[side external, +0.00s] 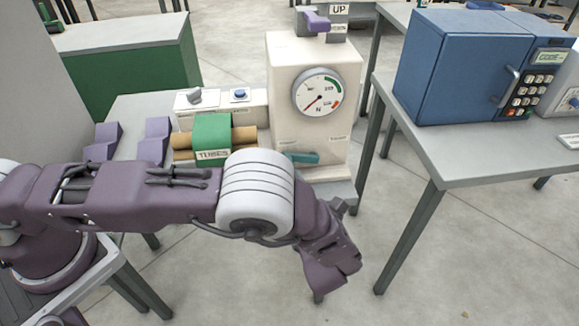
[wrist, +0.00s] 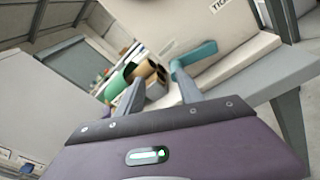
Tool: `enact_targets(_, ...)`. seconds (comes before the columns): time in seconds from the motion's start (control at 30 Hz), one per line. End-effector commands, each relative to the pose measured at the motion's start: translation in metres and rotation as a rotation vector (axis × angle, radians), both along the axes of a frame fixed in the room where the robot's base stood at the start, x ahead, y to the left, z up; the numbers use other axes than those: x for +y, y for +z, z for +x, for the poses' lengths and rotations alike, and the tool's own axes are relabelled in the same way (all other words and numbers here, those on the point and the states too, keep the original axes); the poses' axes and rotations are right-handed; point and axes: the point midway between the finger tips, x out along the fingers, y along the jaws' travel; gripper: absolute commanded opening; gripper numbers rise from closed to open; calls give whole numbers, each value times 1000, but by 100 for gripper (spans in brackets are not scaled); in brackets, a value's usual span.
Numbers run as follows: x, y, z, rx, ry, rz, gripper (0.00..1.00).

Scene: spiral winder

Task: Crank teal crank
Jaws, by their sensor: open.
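The teal crank (side external: 303,157) sticks out low on the front of the cream winder housing (side external: 285,70), below the dial, partly behind my arm. In the wrist view the teal crank (wrist: 195,58) is an elongated bar with a bent end, lying just beyond the right fingertip. My gripper (wrist: 158,80) is open, with two grey fingers apart and nothing between them. In the side view my purple hand hangs in front of and below the winder, its fingers mostly hidden. I cannot tell whether the right finger touches the crank.
A round dial (side external: 317,92) sits on the winder's face. A green holder marked TUBES (side external: 212,134) with brown tubes stands left of it. A purple handle (side external: 316,20) tops the winder. A table with a blue keypad box (side external: 465,65) stands right. Open floor lies between.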

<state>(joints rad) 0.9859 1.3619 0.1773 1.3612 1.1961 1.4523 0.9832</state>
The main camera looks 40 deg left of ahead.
Motion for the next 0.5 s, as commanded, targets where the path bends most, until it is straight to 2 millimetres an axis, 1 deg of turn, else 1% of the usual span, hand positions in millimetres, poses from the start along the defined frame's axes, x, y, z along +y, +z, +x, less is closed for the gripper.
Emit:
enact_targets(0.03,-8,-13,0,15,-55,64,44)
enact_targets(0.1,-16,-23,0,27,-108,126,44)
enact_targets(0.17,-19,-27,2,31,-130,153,44)
enact_targets(0.23,-14,-29,7,34,-135,162,44)
enact_targets(0.4,11,-28,31,33,-131,158,44)
enact_targets(0.5,23,-28,43,33,-130,157,44)
